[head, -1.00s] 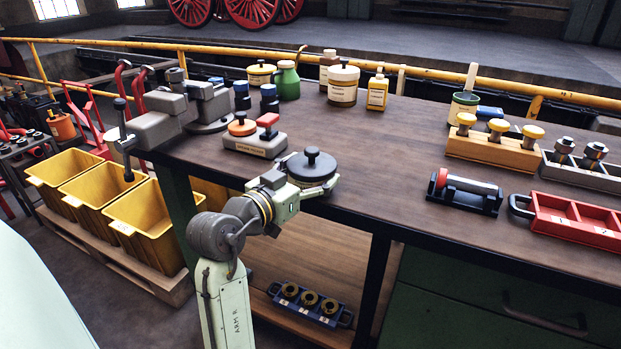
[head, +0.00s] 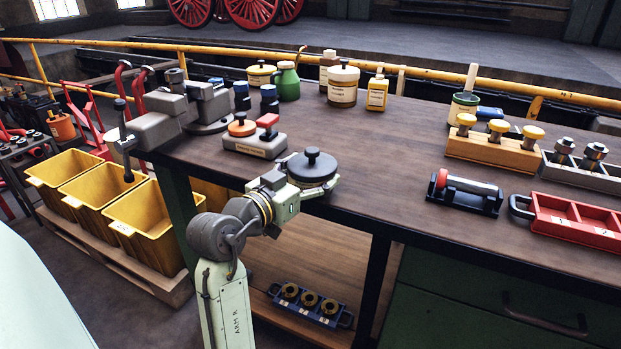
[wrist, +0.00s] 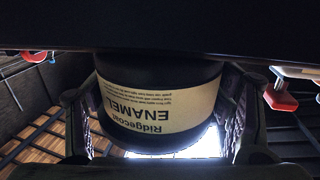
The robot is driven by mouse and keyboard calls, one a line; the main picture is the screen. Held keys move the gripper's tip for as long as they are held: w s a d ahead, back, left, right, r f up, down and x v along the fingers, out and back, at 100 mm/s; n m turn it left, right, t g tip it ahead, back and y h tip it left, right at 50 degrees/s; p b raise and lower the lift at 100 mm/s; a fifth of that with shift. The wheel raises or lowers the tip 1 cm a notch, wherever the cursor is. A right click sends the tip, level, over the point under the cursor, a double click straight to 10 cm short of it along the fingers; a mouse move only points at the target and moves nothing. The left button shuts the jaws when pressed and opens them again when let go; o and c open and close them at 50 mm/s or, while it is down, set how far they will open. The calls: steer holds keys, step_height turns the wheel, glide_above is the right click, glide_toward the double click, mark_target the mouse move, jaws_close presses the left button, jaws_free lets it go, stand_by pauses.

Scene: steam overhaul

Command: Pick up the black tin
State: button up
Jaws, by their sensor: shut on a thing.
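The black tin (head: 312,168) has a dark lid with a round black knob. It is at the front edge of the workbench in the head view. My gripper (head: 308,188) is shut on it from the front, with a finger on each side. In the wrist view the tin (wrist: 158,105) sits between both fingers, and its cream label reads "Ridgecoat ENAMEL" upside down. The tin's underside is hidden in the head view, so I cannot tell whether it touches the bench top.
A grey block with orange and red knobs (head: 255,142) stands just behind left of the tin. A vise (head: 160,125) is further left. A black cradle with a roller (head: 465,192) and a red tray (head: 570,222) lie right. The bench (head: 390,150) between is clear.

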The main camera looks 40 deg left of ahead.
mark_target(309, 160)
steer(key=shift+r, duration=0.1)
steer(key=shift+r+b, duration=0.4)
steer(key=shift+r, duration=1.3)
steer(key=s+d+b, duration=0.1)
steer(key=s+d, duration=0.1)
steer(key=s, duration=0.6)
steer(key=s+d+r+b, duration=0.1)
steer(key=s+b, duration=0.1)
steer(key=s, duration=0.5)
steer(key=shift+s+d+r, duration=0.25)
steer(key=shift+s+d, duration=0.1)
steer(key=shift+s, duration=0.1)
